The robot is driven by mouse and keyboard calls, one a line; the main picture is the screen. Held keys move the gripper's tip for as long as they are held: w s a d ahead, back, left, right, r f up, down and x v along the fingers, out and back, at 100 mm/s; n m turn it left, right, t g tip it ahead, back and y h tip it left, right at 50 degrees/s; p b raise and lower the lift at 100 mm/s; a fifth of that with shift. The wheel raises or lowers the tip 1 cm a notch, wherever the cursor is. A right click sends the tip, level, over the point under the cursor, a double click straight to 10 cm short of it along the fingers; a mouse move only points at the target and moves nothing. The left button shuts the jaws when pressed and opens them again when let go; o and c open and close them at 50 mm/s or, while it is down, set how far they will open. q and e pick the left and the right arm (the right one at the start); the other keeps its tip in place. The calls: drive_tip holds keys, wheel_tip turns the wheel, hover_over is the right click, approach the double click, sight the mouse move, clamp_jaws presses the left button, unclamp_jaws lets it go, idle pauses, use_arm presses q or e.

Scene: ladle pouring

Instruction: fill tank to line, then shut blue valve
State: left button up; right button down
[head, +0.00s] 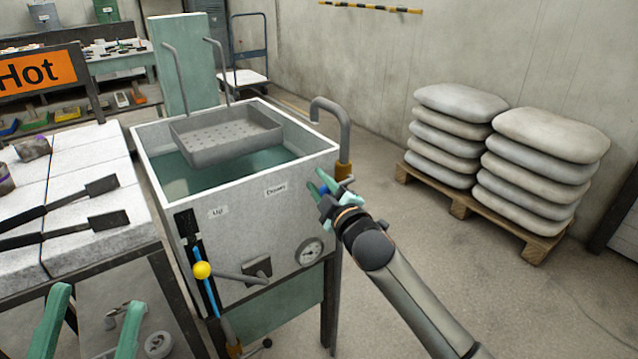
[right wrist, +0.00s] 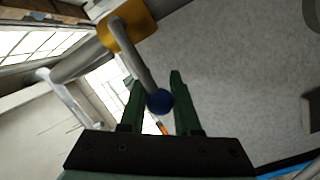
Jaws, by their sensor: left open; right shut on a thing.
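The light grey tank (head: 285,225) holds greenish water (head: 178,180). A blue column shows in the sight tube (head: 198,262) on its front; I cannot make out a fill line. The blue valve's round knob (right wrist: 159,101) sits on a grey lever below a yellow valve body (right wrist: 127,27), which also shows in the head view (head: 343,170) on the hooked pipe. My right gripper (head: 325,186) is shut on the knob, with a finger at each side of it in the right wrist view (right wrist: 157,90). My left gripper (head: 97,300) is open and empty at the lower left.
A perforated tray (head: 225,135) with two upright handles sits over the tank. A yellow ball knob (head: 202,270) on a lever and a round dial (head: 309,252) are on the tank front. A bench with black tools (head: 90,225) stands left. Stacked sacks (head: 540,165) on a pallet stand right.

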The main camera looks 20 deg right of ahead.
use_arm(q)
drive_tip(key=shift+r, duration=0.1)
idle(0.6)
